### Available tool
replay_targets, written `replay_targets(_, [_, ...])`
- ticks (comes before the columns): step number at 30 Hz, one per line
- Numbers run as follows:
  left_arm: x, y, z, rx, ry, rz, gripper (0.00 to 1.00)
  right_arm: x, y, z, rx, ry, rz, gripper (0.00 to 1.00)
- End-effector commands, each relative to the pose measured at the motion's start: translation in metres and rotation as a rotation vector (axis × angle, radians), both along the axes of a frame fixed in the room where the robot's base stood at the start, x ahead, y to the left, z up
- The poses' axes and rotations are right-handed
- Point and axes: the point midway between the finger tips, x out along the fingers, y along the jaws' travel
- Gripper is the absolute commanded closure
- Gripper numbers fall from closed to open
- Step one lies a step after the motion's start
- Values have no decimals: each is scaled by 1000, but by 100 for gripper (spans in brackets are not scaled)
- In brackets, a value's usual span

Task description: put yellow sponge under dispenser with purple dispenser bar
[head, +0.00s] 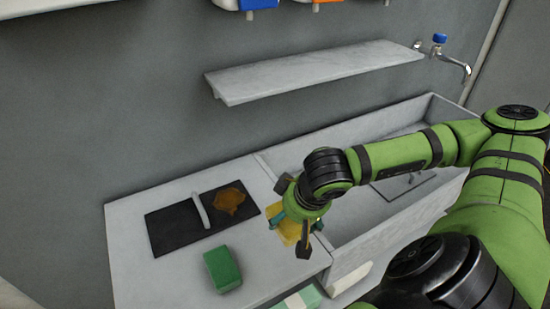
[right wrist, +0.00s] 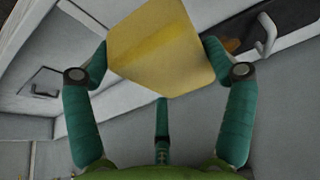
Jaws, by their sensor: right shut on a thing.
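My right gripper (head: 293,229) is over the right end of the counter, beside the sink. It is shut on the yellow sponge (head: 289,232), which is largely hidden by the fingers in the head view. In the right wrist view the yellow sponge (right wrist: 160,45) sits between the two green fingers. Dispensers hang at the top edge of the head view, cut off by the frame. One has a blue bar (head: 258,4) and one an orange bar (head: 318,1). No purple bar shows. My left gripper is out of view.
A white marble shelf (head: 315,72) is on the wall below the dispensers. A green sponge (head: 222,270) and a black board (head: 170,232) with a white handle and brown stain lie on the counter (head: 130,280). A sink (head: 350,255) and tap (head: 455,62) are at right.

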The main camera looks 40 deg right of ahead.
Motion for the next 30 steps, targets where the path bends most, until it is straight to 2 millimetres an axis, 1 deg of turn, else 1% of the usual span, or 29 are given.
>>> replay_targets(1, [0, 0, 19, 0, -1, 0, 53, -3, -2, 11, 1, 4, -2, 43])
replay_targets(6, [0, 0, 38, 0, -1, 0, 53, -11, -7, 13, 2, 2, -3, 43])
replay_targets(12, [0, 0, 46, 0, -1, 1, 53, -16, -9, 12, 3, 0, 1, 43])
replay_targets(16, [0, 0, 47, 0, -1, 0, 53, -17, -10, 11, 4, -1, 2, 43])
replay_targets(19, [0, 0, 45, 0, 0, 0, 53, -14, -5, 9, 6, -3, 2, 43])
replay_targets(23, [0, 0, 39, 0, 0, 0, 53, -4, 11, 5, 13, -6, 8, 43])
replay_targets(26, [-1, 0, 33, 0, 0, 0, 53, 7, 32, 2, 15, -9, 21, 43])
replay_targets(30, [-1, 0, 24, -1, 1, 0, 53, 25, 70, 5, 13, -9, 63, 43])
